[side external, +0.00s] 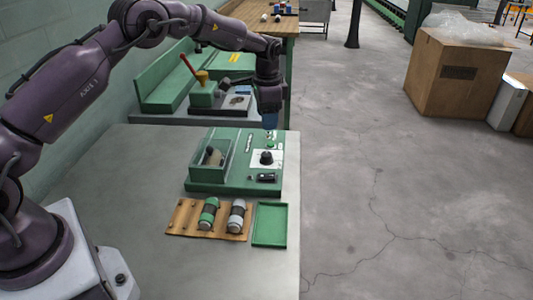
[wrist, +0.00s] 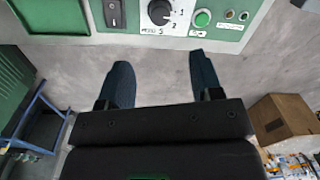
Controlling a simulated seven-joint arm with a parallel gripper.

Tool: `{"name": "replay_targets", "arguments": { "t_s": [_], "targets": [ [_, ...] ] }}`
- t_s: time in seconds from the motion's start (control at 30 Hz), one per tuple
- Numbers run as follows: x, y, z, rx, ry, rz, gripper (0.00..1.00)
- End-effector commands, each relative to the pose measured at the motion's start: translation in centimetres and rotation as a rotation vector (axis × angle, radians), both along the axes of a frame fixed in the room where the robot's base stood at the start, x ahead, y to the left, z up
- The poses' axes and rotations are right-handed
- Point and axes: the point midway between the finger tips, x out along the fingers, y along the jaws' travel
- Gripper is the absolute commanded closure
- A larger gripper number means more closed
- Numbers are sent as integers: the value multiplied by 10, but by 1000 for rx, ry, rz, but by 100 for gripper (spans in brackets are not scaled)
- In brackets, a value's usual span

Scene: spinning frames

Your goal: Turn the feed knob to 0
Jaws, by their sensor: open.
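The black feed knob (side external: 267,157) sits on a white dial plate on the green machine panel (side external: 205,187). In the wrist view the knob (wrist: 160,12) is at the top edge, partly cut off, with scale marks on its right side. Its pointer setting is too small to read. My gripper (side external: 270,128) is above and behind the knob in the side view, pointing down. In the wrist view my gripper (wrist: 160,70) has two blue fingers spread wide with nothing between them. The fingertips are apart from the knob.
A black rocker switch (wrist: 115,14) and a green button (wrist: 202,18) flank the knob. A clear-sided box (side external: 211,158) stands left on the panel. A wooden rack (side external: 185,218) with two spools and an empty green tray (side external: 270,225) lie in front. Floor is open to the right.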

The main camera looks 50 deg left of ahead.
Motion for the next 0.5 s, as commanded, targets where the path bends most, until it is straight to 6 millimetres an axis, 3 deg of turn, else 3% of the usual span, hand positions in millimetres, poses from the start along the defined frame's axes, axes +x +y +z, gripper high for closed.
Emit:
{"name": "replay_targets", "arguments": {
  "t_s": [0.5],
  "targets": [
    [1,3,-97,0,2,3,40]
  ]
}}
